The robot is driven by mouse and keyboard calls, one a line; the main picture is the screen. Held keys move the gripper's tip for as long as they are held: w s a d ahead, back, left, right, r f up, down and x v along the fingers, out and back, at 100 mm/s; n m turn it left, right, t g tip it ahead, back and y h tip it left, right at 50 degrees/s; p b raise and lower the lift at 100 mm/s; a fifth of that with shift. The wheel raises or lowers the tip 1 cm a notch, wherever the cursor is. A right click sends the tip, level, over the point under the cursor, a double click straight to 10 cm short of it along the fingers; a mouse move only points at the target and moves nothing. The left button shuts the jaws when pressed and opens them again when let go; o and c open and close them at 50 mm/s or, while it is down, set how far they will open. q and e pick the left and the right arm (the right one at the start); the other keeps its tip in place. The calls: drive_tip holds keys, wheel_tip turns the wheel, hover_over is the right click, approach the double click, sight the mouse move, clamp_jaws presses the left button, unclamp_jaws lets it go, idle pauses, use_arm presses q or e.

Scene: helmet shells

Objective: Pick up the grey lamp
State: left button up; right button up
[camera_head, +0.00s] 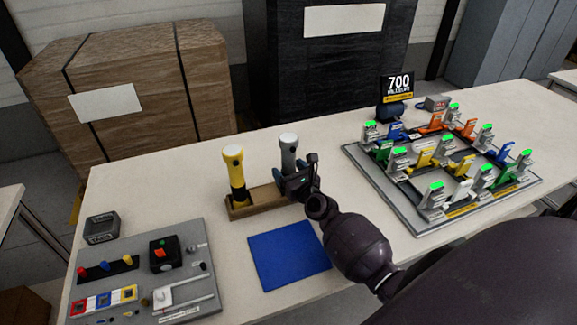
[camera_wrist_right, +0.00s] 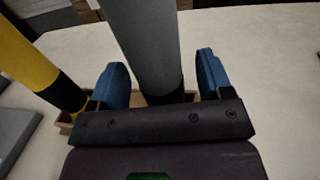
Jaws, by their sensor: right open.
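The grey lamp (camera_head: 289,152) stands upright at the right end of a wooden holder (camera_head: 262,201), beside a yellow-and-black lamp (camera_head: 235,172). My right gripper (camera_head: 297,184) is at the lamp's lower part. In the right wrist view the grey lamp (camera_wrist_right: 148,45) rises between the two blue fingertips (camera_wrist_right: 163,85), with a gap on each side. The fingers are open around it, and its base is partly hidden by the gripper body. The yellow-and-black lamp (camera_wrist_right: 32,65) is left of the left finger. My left gripper is not in view.
A blue mat (camera_head: 288,256) lies in front of the holder. A grey panel with switches (camera_head: 205,291) is at left, with a small dark box (camera_head: 102,228) behind it. A board with clamps (camera_head: 400,209) fills the right side of the table.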

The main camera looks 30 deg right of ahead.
drive_tip(key=shift+w, duration=0.2)
drive_tip(key=c, duration=1.1)
drive_tip(key=shift+c, duration=0.2)
